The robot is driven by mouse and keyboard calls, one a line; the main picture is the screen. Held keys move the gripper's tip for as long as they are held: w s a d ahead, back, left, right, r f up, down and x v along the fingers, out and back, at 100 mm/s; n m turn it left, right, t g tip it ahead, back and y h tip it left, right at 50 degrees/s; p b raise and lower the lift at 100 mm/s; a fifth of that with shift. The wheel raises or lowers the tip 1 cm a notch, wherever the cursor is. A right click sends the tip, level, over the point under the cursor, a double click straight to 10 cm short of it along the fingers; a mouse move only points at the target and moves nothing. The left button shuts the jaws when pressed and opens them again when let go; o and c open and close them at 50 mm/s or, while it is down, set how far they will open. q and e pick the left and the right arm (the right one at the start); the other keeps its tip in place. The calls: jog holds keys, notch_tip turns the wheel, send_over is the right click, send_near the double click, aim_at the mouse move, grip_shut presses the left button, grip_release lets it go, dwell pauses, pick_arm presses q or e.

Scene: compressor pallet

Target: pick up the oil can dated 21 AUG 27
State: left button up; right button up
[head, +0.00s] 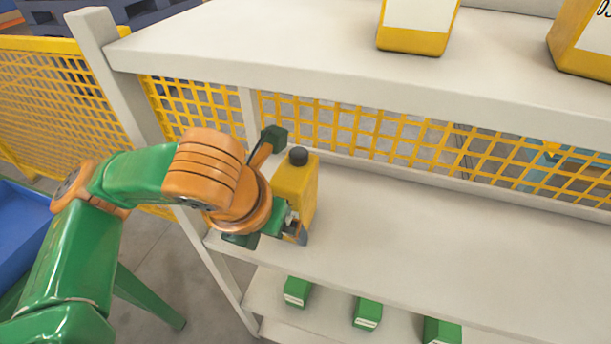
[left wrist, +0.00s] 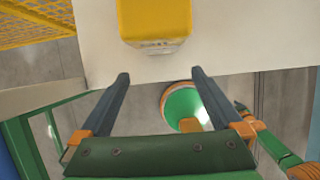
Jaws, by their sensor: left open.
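A yellow oil can (head: 299,190) with a black cap stands upright on the middle shelf near its left end. Its lower part (left wrist: 155,22) shows at the top of the left wrist view, with a pale label strip too small to read. My left gripper (head: 292,226) is at the can's near left side in the head view. In the left wrist view, my left gripper (left wrist: 160,75) is open and empty, and the can appears just beyond the fingertips, roughly centred between them. Contact cannot be told. My right gripper is not in view.
Two yellow containers (head: 415,42) (head: 585,42) stand on the top shelf (head: 250,45), whose edge overhangs the middle shelf (head: 430,235). The middle shelf is clear right of the can. Green boxes (head: 297,290) sit on the lower shelf. Yellow mesh (head: 380,130) closes the back.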

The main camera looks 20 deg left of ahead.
aim_at(298, 184)
pick_arm(q)
jog(key=w+p, duration=0.1)
jog(key=w, duration=0.2)
jog(key=w+p, duration=0.1)
jog(key=w, duration=0.2)
jog(key=w+p, duration=0.1)
jog(key=w, duration=0.3)
jog(key=shift+d+f+p, duration=0.35)
jog(key=shift+d+p, duration=0.05)
grip_shut()
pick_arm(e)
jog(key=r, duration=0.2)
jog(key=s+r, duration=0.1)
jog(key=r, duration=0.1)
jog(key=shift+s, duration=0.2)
